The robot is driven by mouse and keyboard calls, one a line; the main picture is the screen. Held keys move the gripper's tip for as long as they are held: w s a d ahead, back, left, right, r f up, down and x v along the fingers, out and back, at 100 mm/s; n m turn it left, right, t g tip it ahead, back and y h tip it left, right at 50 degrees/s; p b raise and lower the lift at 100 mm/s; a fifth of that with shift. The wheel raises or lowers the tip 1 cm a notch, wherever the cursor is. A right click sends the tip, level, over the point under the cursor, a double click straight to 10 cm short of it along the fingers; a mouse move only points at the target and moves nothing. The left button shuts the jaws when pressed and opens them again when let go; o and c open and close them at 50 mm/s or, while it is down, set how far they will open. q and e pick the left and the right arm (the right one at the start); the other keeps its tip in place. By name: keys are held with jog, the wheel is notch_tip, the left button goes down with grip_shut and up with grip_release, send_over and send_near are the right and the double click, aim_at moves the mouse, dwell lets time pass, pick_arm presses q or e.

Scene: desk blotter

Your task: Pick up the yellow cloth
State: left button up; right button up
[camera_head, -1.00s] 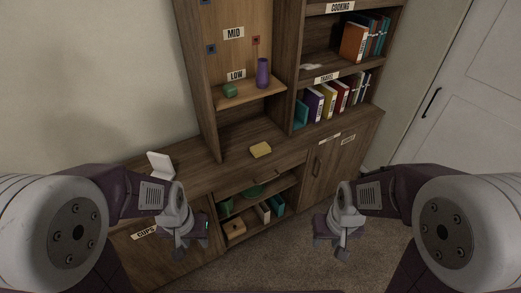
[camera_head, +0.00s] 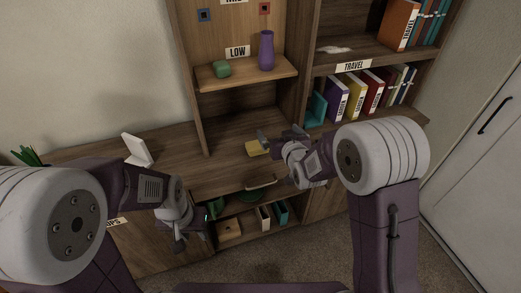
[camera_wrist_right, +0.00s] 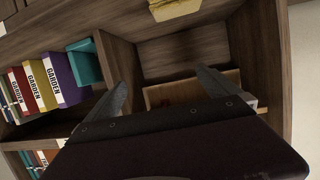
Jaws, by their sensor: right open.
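The yellow cloth (camera_head: 256,148) lies as a small folded block on the wooden counter of the cabinet. In the right wrist view the cloth (camera_wrist_right: 176,8) is cut off by the top edge. My right gripper (camera_head: 279,137) is just right of the cloth in the head view and partly overlaps it. In the right wrist view my right gripper (camera_wrist_right: 165,88) has its fingers spread with nothing between them. Whether a finger touches the cloth cannot be told. My left gripper (camera_head: 190,236) hangs low in front of the cabinet, away from the cloth; its jaw opening is unclear.
A shelf (camera_head: 245,79) above the counter holds a purple vase (camera_head: 267,50) and a green block (camera_head: 222,69). Books (camera_head: 355,93) fill the shelves at right. A white object (camera_head: 137,150) stands on the left counter.

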jog(key=b, duration=0.1)
send_near(258, 145)
jog(key=shift+n+g+y, duration=0.3)
jog(key=shift+g, duration=0.1)
jog(key=w+d+r, duration=0.2)
jog(key=w+d, duration=0.1)
jog(key=shift+w+r, duration=0.2)
jog(key=shift+r, duration=0.15)
jog(key=a+f, duration=0.1)
jog(key=s+a+f+b, duration=0.1)
jog(key=f, duration=0.1)
jog(key=shift+s+a+b, duration=0.1)
jog(key=shift+s+b, duration=0.05)
jog(key=shift+b, duration=0.15)
jog(key=shift+s+a+r, duration=0.15)
jog(key=shift+s+a, duration=0.05)
jog(key=shift+a, duration=0.05)
jog(key=x, duration=0.3)
jog(key=shift+d, duration=0.2)
jog(key=shift+w+a+f, duration=0.2)
jog(key=shift+w, duration=0.3)
jog(key=b+x, duration=0.1)
jog(key=x, duration=0.4)
jog(key=shift+a+f, duration=0.15)
jog(key=shift+a, duration=0.05)
pick_arm(q)
notch_tip(258, 145, down, 5)
jog(key=shift+f, duration=0.2)
pick_arm(e)
jog(key=shift+s, duration=0.1)
